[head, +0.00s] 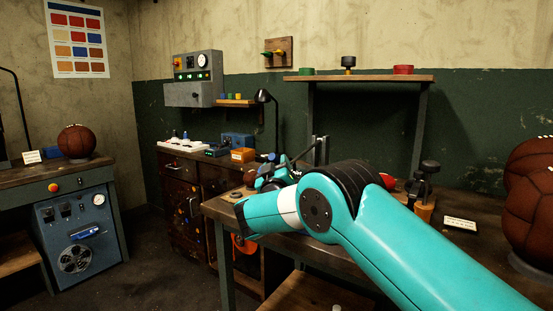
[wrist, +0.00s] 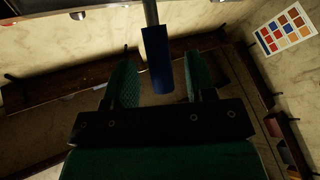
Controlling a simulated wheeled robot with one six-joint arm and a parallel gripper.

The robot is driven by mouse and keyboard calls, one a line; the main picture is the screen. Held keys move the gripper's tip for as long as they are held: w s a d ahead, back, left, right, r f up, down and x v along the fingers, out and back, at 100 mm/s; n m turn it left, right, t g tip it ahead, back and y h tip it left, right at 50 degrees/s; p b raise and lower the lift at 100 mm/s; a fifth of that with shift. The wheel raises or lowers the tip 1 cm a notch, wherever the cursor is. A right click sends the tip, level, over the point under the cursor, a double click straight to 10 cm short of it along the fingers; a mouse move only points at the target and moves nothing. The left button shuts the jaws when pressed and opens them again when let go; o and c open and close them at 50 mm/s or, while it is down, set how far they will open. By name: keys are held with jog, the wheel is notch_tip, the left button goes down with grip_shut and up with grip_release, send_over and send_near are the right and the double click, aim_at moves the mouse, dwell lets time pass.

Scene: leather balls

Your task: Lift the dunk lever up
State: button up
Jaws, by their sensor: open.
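A lever with a blue handle (wrist: 157,62) on a metal rod shows in the wrist view. The handle reaches down between the two green fingers of my open gripper (wrist: 161,74), with visible gaps on both sides. In the head view, a small blue tip (head: 272,157) and a thin dark rod (head: 305,150) show just above my gripper (head: 268,176), over the workbench. My own arm hides much of the gripper and the lever's base there. I cannot tell the lever's exact tilt.
The workbench (head: 222,208) carries a clamp-like black fixture (head: 425,180), a white label card (head: 460,222) and large leather balls (head: 530,210) at the right. A raised shelf (head: 365,78) stands behind. A side bench (head: 75,172) with another ball (head: 76,141) is at the left.

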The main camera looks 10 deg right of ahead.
jog(key=shift+x, duration=1.25)
